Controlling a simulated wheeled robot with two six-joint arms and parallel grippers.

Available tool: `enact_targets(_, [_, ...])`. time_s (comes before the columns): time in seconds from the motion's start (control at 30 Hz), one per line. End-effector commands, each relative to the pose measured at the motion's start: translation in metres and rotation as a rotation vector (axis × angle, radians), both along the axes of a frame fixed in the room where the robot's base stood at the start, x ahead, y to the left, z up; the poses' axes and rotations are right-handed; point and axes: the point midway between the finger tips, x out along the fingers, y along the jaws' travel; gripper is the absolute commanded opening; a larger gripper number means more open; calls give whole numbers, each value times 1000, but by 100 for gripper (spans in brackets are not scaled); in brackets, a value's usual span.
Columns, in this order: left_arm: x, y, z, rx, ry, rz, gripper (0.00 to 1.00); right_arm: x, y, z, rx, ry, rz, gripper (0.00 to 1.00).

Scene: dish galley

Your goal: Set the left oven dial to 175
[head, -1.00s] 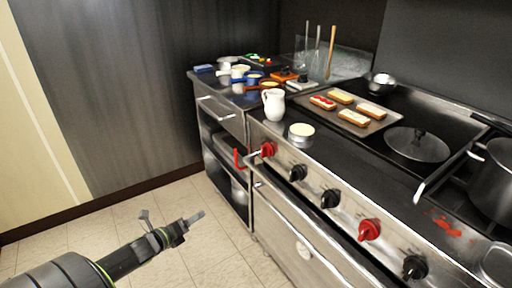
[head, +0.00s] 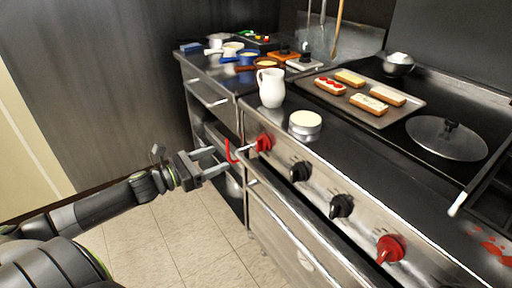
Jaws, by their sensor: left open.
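The front panel of the stove (head: 365,220) carries a row of red and black dials. The leftmost red dial (head: 264,143) is at the panel's left end, and another red dial (head: 390,248) is farther right. Two black dials, one on the left (head: 300,171) and one on the right (head: 341,206), sit between them. The dial markings are too small to read. My left gripper (head: 222,158) is open and empty, its fingers pointing right toward the leftmost red dial, apart from it. My right gripper is not in view.
A red curved handle (head: 231,152) is close by my left fingertips. A white pitcher (head: 271,88) and a round tin (head: 305,123) stand on the counter above the dials. A tray (head: 345,104) of pastries and a lid (head: 446,138) lie behind. The tiled floor (head: 190,225) is clear.

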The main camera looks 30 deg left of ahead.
Motion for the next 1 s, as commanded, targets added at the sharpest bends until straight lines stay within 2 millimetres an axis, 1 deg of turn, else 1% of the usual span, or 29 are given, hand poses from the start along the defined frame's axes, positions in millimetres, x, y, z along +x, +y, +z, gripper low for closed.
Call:
enact_targets(0.1, [7,-3,-2,0,0,-3,67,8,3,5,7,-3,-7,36])
enact_targets(0.47, [27,-11,-1,-2,-3,3,67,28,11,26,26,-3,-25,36])
enact_targets(0.63, [35,-14,3,-3,-8,1,67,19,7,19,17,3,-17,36])
enact_targets(1.0, [53,-22,2,-3,-1,1,67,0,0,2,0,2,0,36])
